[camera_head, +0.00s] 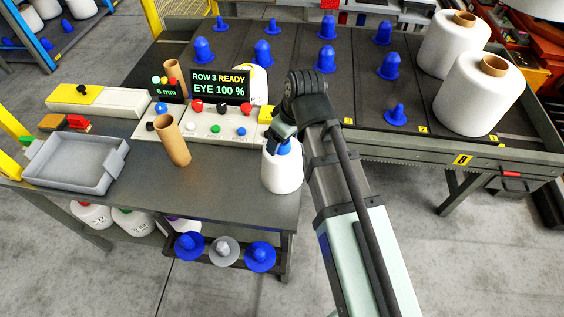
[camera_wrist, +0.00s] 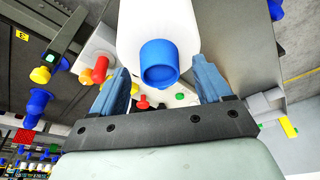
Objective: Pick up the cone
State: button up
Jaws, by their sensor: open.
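A white yarn cone (camera_head: 282,172) with a blue core top stands upright at the right end of the grey workbench. My gripper (camera_head: 283,140) is at its top in the head view, partly hiding the blue part. In the wrist view the white cone (camera_wrist: 158,22) and its blue core end (camera_wrist: 160,64) lie between the two blue-grey fingers of my gripper (camera_wrist: 163,76). The fingers are apart, with a gap on both sides of the blue end.
A control panel (camera_head: 217,130) with buttons and a display (camera_head: 220,86) stands just left of and behind the cone. A brown cardboard tube (camera_head: 173,140) and a grey tray (camera_head: 76,162) are further left. Large white bobbins (camera_head: 478,95) and blue cones fill the rack behind.

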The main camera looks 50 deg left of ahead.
jog(key=shift+a+f, duration=0.1)
jog(key=shift+f, duration=0.15)
jog(key=shift+c, duration=0.3)
grip_shut()
dwell(0.6)
